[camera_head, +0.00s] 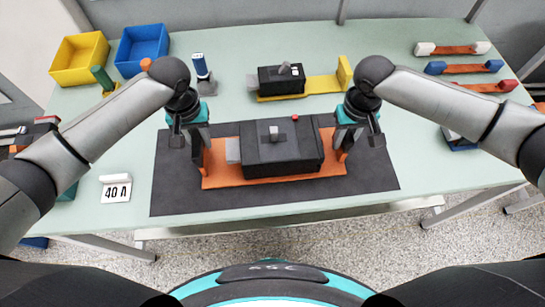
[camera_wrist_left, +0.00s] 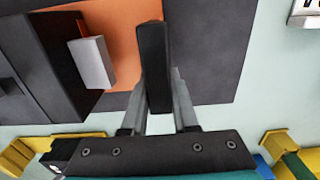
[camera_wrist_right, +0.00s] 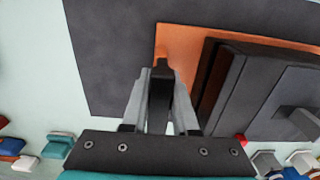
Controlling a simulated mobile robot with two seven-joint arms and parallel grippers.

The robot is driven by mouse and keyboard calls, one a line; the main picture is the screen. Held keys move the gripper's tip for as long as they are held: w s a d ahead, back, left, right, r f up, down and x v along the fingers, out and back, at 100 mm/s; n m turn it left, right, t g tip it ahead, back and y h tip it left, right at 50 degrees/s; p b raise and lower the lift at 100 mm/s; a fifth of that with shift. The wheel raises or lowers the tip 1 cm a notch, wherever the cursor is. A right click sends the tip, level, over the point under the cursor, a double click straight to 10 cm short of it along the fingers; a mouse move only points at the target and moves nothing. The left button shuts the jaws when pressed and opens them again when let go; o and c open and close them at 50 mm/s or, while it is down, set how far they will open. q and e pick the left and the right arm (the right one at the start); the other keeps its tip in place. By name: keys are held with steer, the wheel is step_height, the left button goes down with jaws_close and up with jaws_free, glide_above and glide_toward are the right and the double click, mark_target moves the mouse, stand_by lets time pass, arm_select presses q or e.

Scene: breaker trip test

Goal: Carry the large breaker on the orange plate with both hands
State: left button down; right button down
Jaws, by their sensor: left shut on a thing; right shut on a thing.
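The large breaker (camera_head: 282,152), a dark box with a grey lever on top, sits on the orange plate (camera_head: 235,178) over the dark mat (camera_head: 180,200). Whether the plate touches the mat is hard to tell. My left gripper (camera_head: 197,142) is shut on the plate's left end, and my right gripper (camera_head: 346,145) is shut on its right end. The left wrist view shows the orange plate (camera_wrist_left: 115,50) beside the fingers, and the right wrist view shows the breaker (camera_wrist_right: 265,90) too. The gripped parts are mostly hidden by the fingers.
A smaller breaker (camera_head: 280,80) on a yellow plate (camera_head: 322,84) stands behind. Yellow (camera_head: 80,60) and blue (camera_head: 142,48) bins are at the back left. A 40 A sign (camera_head: 116,190) stands left of the mat. Several orange-strapped pieces lie at the right. The mat's front is clear.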

arm_select(q)
steer(key=c, duration=0.7)
jaws_free()
arm_select(e)
steer(key=c, duration=0.7)
jaws_free()
arm_select(q)
step_height(320, 180, up, 12)
steer(key=shift+f, duration=0.1)
arm_select(e)
steer(key=shift+r, duration=0.1)
step_height(320, 180, up, 12)
steer(key=shift+f, duration=0.1)
